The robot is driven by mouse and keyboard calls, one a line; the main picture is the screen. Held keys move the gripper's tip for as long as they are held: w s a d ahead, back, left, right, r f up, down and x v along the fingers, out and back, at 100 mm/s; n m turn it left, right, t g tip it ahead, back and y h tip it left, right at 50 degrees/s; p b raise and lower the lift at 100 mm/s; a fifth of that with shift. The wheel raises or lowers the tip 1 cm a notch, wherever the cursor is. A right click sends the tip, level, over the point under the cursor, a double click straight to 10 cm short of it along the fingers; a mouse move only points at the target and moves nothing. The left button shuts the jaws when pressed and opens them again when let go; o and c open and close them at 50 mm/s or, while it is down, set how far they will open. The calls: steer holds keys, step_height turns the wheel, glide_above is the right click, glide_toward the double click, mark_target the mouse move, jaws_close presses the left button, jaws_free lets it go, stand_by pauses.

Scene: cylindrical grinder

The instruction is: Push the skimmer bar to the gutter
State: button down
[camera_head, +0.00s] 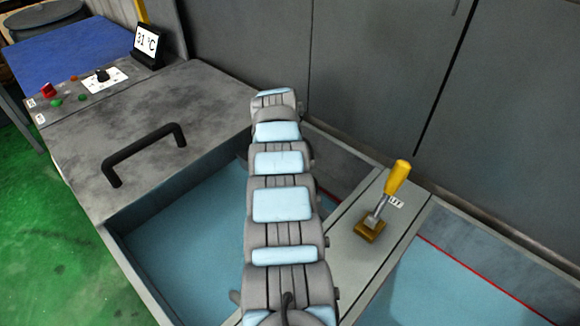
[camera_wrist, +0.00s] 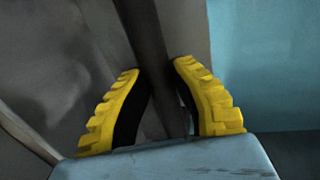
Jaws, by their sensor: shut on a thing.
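In the wrist view, my gripper (camera_wrist: 160,68) has its two yellow ribbed fingers closed around a dark upright-looking bar (camera_wrist: 151,35), which I take to be the skimmer bar. The bar runs from the top of the view down between the fingers. Blue liquid (camera_wrist: 265,60) lies to its right and grey surfaces to its left. In the head view my arm hides the gripper and the bar. The tank holding light blue liquid (camera_head: 190,235) shows on both sides of my arm. I cannot make out the gutter.
A grey cover with a black handle (camera_head: 145,150) lies left of my arm. A grey plank (camera_head: 345,270) crosses the tank on the right and carries a yellow-handled lever (camera_head: 397,178). Dark panels (camera_head: 370,70) stand behind. A display (camera_head: 146,42) stands at upper left.

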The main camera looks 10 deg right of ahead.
steer(key=shift+f, duration=0.1)
steer(key=c, duration=0.9)
jaws_free()
steer(key=shift+s, duration=0.1)
steer(key=shift+o, duration=0.2)
steer(key=shift+r, duration=1.1)
steer(key=shift+s+a+r, duration=0.1)
steer(key=shift+a+r, duration=0.15)
steer(key=shift+r, duration=0.25)
step_height(320, 180, up, 9)
steer(key=s+a, duration=0.1)
steer(key=shift+a+f, duration=0.15)
steer(key=shift+f, duration=0.05)
